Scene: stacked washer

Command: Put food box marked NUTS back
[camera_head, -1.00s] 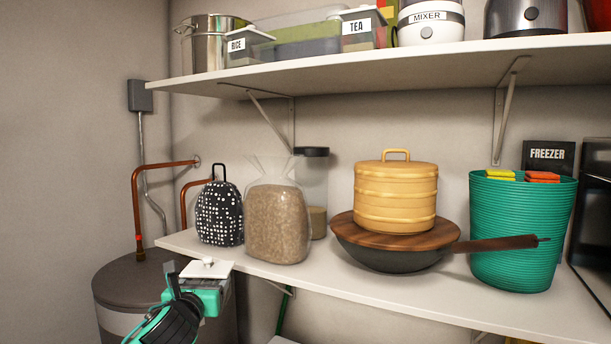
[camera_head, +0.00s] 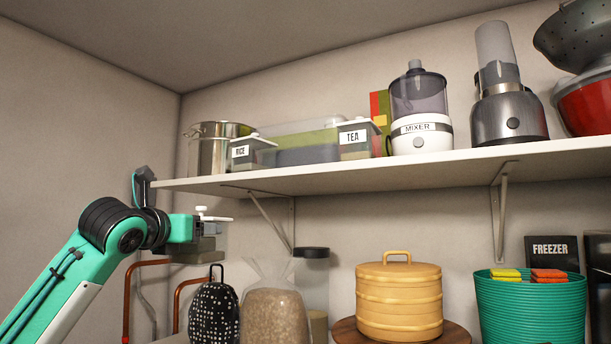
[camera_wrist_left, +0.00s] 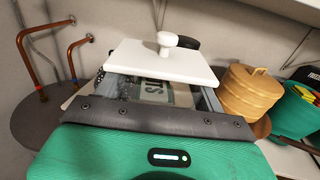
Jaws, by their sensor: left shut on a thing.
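My left gripper (camera_head: 196,232) is shut on a small see-through grey box (camera_head: 209,246) with a white lid and round knob. It holds the box level, in front of the lower edge of the upper shelf's left end. In the left wrist view the white lid (camera_wrist_left: 160,60) fills the middle above the gripper, and part of a label ending in "TS" (camera_wrist_left: 155,90) shows below it, so the full word is hidden. On the upper shelf (camera_head: 400,172) stand a RICE box (camera_head: 241,158) and a TEA box (camera_head: 352,150). My right gripper is not in view.
A steel pot (camera_head: 214,150) stands at the shelf's left end. A larger clear container (camera_head: 305,152) sits between RICE and TEA.

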